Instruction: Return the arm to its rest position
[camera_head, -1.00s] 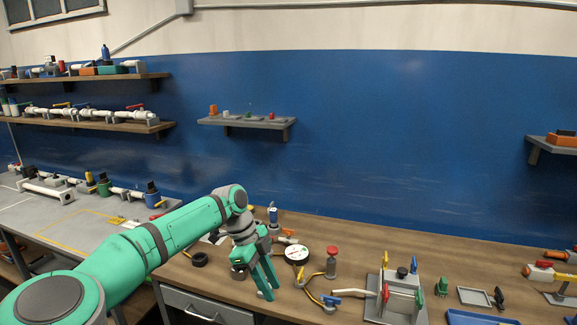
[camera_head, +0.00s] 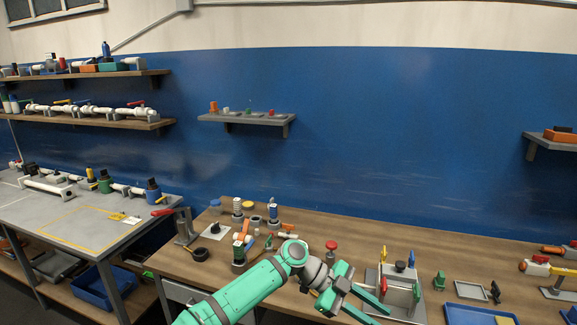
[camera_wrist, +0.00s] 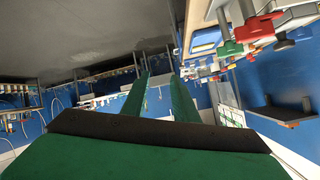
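My green arm (camera_head: 245,292) reaches in from the bottom of the head view over the front of the wooden bench. My gripper (camera_head: 378,312) points right and toward the bench's front edge, just in front of a grey stand with valves (camera_head: 396,285). Its two fingers are apart with nothing between them. In the wrist view the fingers of my gripper (camera_wrist: 159,85) are also spread and empty. The fingers overlap the stand's lower part in the head view; I cannot tell whether they touch it.
The wooden bench (camera_head: 465,258) holds a red-knobbed post (camera_head: 331,247), a blue tray (camera_head: 478,317) and several small parts. A grey table (camera_head: 60,218) with pipework stands at left. Shelves (camera_head: 245,119) hang on the blue wall. The space above the bench is clear.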

